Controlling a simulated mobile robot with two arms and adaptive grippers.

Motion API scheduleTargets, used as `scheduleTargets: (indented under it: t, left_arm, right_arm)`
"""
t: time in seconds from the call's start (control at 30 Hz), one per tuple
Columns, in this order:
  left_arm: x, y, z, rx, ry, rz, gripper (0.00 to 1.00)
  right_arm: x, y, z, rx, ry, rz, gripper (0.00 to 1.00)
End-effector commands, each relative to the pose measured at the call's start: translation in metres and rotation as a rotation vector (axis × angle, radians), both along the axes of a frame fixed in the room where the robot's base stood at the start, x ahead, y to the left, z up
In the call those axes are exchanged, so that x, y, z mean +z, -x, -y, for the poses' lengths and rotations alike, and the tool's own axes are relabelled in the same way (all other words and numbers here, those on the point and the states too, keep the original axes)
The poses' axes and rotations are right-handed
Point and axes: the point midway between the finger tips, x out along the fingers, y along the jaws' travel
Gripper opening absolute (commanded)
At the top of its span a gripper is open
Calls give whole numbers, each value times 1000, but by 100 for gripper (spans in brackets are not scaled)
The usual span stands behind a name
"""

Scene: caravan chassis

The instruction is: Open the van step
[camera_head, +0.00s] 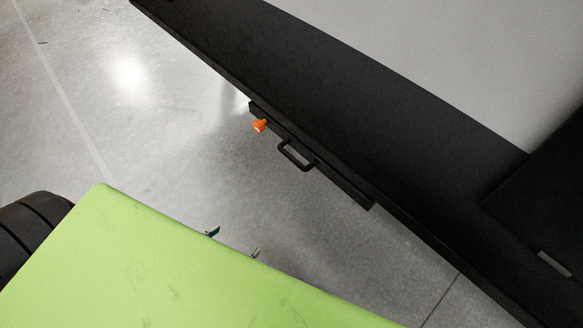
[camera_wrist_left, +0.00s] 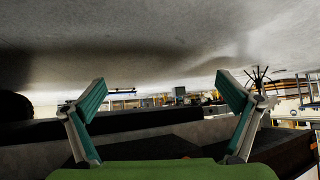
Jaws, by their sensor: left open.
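The van step (camera_head: 340,187) is a black, flat piece under the black lower edge of the van. It appears pushed in, with only a narrow strip showing. A black bar handle (camera_head: 297,156) sticks out from its front, and a small orange part (camera_head: 260,125) sits at its left end. My left gripper (camera_head: 233,242) shows only as two small fingertips past a green surface, below and left of the handle and apart from it. In the left wrist view its two fingers (camera_wrist_left: 161,84) are spread wide with nothing between them. My right gripper is not in view.
The black van side (camera_head: 400,110) runs diagonally across the upper right, below a pale grey panel (camera_head: 440,50). Grey concrete floor (camera_head: 160,120) is clear at the left and in front of the handle. The left wrist view shows distant, cluttered shelving.

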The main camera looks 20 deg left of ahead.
Motion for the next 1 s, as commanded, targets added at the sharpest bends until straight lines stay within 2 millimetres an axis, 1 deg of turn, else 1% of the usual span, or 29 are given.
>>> scheduleTargets:
  t: [0.03, 0.07, 0.1, 0.17, 0.2, 0.27, 0.3, 0.4, 0.5, 0.6, 0.67, 0.77, 0.87, 1.0]
  left_arm:
    - [11, -21, -6, -14, 10, 92, 100]
    - [27, -34, -8, -26, 20, 147, 100]
    - [47, -48, -10, -43, 35, 218, 100]
    - [80, -66, -8, -79, 58, 319, 100]
    - [101, -75, -5, -109, 73, 381, 100]
    - [133, -84, 2, -160, 96, 464, 100]
    - [152, -89, 7, -192, 112, 513, 100]
    - [192, -92, 23, -272, 142, 601, 100]
    - [217, -91, 35, -329, 164, 651, 100]
    - [231, -91, 42, -360, 176, 676, 100]
    - [235, -93, 44, -366, 177, 680, 100]
    - [236, -103, 48, -366, 180, 682, 100]
    - [237, -119, 54, -366, 178, 684, 100]
    - [236, -147, 65, -366, 177, 685, 100]
  right_arm:
    - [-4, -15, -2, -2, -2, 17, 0]
    - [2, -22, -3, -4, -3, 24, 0]
    - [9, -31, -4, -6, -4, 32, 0]
    - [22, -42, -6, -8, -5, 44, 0]
    - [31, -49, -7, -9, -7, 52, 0]
    - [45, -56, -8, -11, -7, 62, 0]
    - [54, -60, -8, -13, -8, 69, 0]
    - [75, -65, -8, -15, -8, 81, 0]
    - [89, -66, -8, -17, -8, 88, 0]
    - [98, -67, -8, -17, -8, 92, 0]
    - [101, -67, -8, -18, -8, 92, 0]
    - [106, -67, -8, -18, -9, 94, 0]
    - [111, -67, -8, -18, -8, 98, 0]
    - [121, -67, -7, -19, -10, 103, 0]
